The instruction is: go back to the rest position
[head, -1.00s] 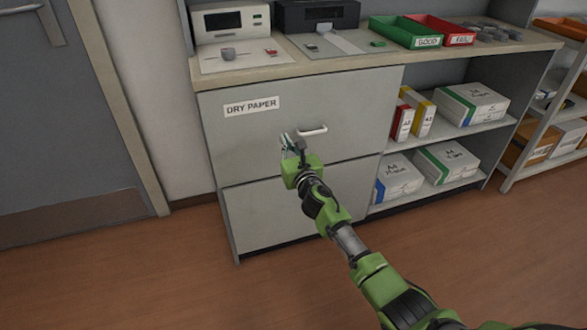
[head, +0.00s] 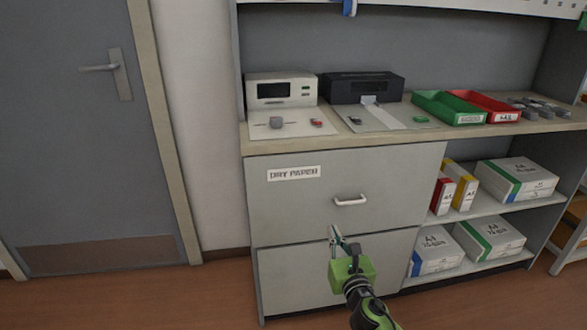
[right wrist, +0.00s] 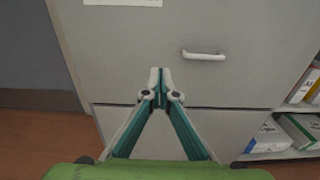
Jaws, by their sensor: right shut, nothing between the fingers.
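My right gripper (head: 334,235) is shut and empty. In the head view it is in front of the cabinet, below and a little left of the white handle (head: 350,201) of the upper drawer (head: 300,215). In the right wrist view the two fingertips (right wrist: 159,78) meet near the seam between the drawers, with the handle (right wrist: 204,55) up and to the right. Whether the tips touch the drawer front cannot be told. The upper drawer looks closed and carries a "DRY PAPER" label (head: 294,173). My left gripper is not in view.
The countertop (head: 330,143) holds a white device (head: 281,90), a black device (head: 361,88), a green tray (head: 440,105) and a red tray (head: 485,104). Paper boxes (head: 516,178) fill the open shelves at right. A grey door (head: 80,160) stands at left. Floor shows at the bottom.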

